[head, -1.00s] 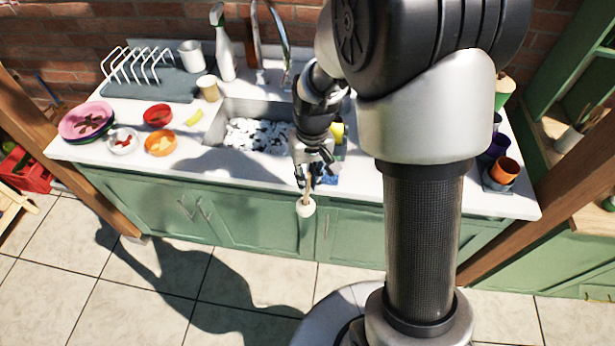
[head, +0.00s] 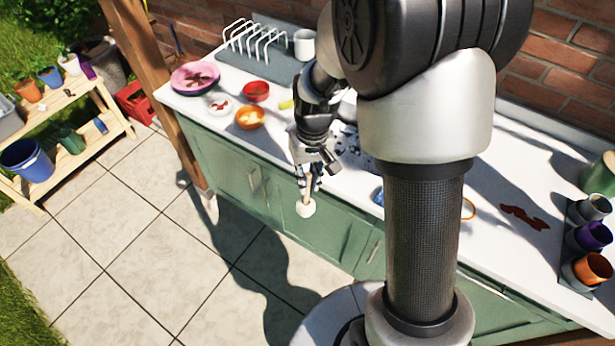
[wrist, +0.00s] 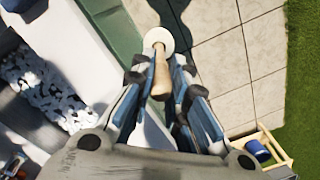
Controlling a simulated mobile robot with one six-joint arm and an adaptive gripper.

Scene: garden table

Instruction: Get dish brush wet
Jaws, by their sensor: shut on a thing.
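My gripper (head: 309,178) is shut on the dish brush (head: 306,208). The brush has a wooden handle and a round white head, and it hangs head down in front of the green cabinet, off the counter's front edge. In the wrist view the brush's wooden handle (wrist: 161,80) lies between the fingers of my gripper (wrist: 165,88). The sink (wrist: 45,92), with black-and-white patchy contents, is at the left of the wrist view. In the head view my arm largely hides the sink and tap.
A white counter (head: 480,200) runs along the brick wall. An orange bowl (head: 250,118), a red bowl (head: 256,91) and a pink plate (head: 195,75) stand at its left. Cups in a holder (head: 590,236) stand at the right. The tiled floor (head: 130,250) in front is clear.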

